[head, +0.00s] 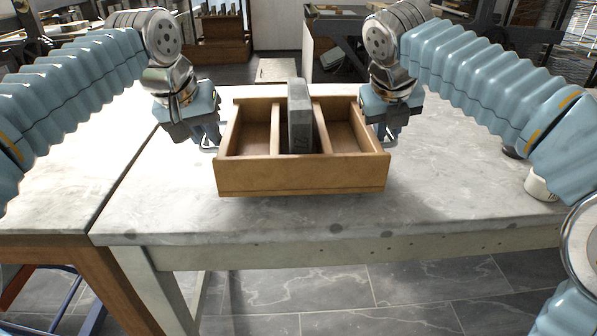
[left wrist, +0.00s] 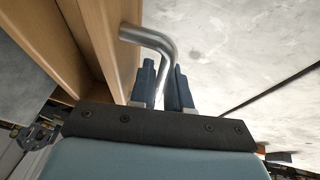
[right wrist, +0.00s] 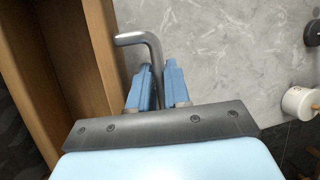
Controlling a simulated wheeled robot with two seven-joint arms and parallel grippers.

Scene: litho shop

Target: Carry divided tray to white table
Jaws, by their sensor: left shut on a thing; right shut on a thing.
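The wooden divided tray (head: 302,174) is level in the middle of the head view, over the grey-white stone-topped table (head: 450,205). A grey stone block (head: 300,120) stands upright in its middle compartment; the left and right compartments look empty. My left gripper (head: 212,146) is at the tray's left end, shut on a bent metal handle (left wrist: 155,42). My right gripper (head: 383,142) is at the right end, shut on the matching handle (right wrist: 150,50). The tray's underside is hidden, and I cannot tell exactly how far it is above the top.
A white cup-like roll (head: 540,184) stands at the table's right side, partly behind my right arm. Another pale table top (head: 60,190) adjoins at the left, with a dark seam between. The tabletop in front of the tray is clear.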

